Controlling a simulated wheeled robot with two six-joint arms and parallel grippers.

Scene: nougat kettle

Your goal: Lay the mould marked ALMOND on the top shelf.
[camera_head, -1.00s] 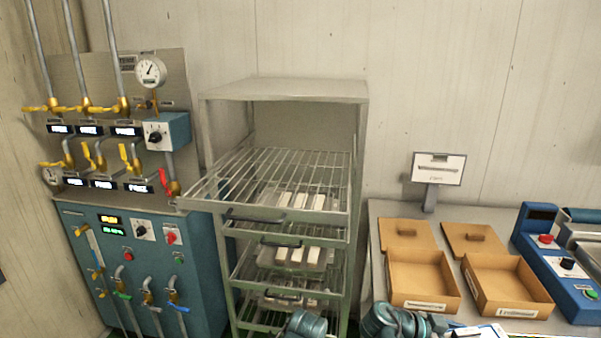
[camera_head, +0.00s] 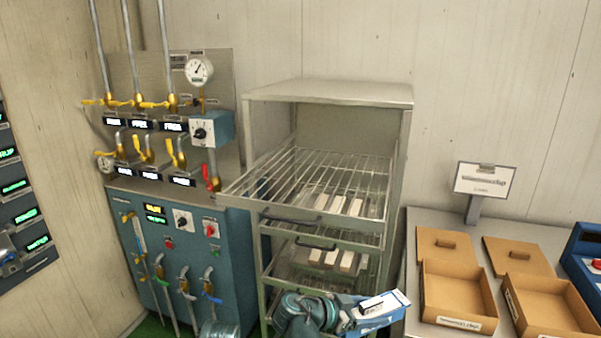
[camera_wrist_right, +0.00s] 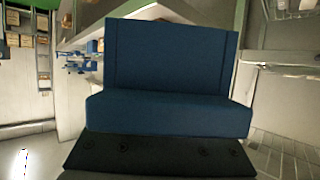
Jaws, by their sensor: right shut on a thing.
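My right gripper (camera_head: 348,316) is shut on a blue mould (camera_head: 372,322) with a white label on top, whose print is too small to read. The mould is low, in front of the rack's lower right side, below the top shelf and apart from it. In the right wrist view the blue mould (camera_wrist_right: 170,60) fills the middle, directly before the gripper. The top shelf (camera_head: 325,165) is a wire shelf jutting out of the metal rack, with its bars bare. My left gripper is not in view.
Lower shelves carry pale bars in trays (camera_head: 335,205). The rack's solid roof (camera_head: 330,92) is above the top shelf. A valve panel (camera_head: 165,230) stands close on the left. A table on the right holds cardboard boxes (camera_head: 458,300) and a sign (camera_head: 485,179).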

